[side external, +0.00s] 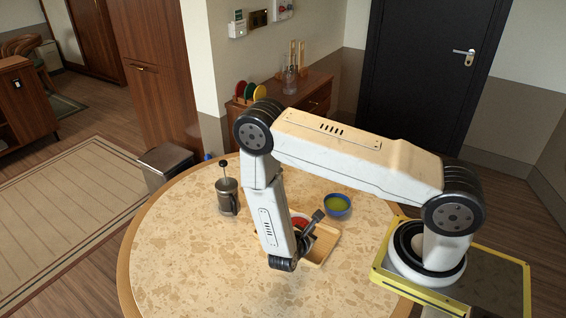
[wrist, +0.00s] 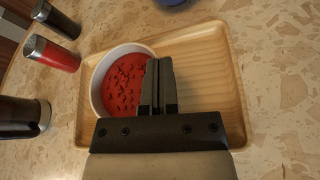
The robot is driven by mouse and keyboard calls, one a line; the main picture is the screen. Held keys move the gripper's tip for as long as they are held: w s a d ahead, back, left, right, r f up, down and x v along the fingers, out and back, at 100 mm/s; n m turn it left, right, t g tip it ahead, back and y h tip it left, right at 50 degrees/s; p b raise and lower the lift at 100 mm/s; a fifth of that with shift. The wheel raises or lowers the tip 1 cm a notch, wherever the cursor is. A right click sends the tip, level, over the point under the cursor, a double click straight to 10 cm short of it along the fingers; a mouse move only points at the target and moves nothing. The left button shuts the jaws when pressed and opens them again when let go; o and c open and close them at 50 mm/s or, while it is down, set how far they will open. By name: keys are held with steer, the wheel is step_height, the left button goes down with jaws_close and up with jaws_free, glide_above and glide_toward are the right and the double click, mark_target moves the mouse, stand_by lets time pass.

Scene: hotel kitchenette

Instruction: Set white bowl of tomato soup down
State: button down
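The white bowl of tomato soup (wrist: 97,88) shows in the wrist view over the left part of a wooden tray (wrist: 215,75). Its red soup has dark bits on top. My gripper (wrist: 159,65) has its fingers close together at the bowl's right rim and looks shut on it; the pinch itself is partly hidden. I cannot tell whether the bowl's base touches the tray. In the side view, the red soup (side external: 299,220) shows partly behind my arm, and the tray (side external: 326,244) lies beside my gripper.
A blue bowl of green soup (side external: 338,205) stands behind the tray. A French press (side external: 228,196) stands to the left. The round table's front left (side external: 180,265) is clear.

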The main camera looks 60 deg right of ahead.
steer(key=shift+f, duration=0.25)
steer(key=shift+f, duration=0.1)
steer(key=c, duration=0.9)
jaws_free()
steer(key=shift+v, duration=6.05)
steer(key=shift+d, duration=0.1)
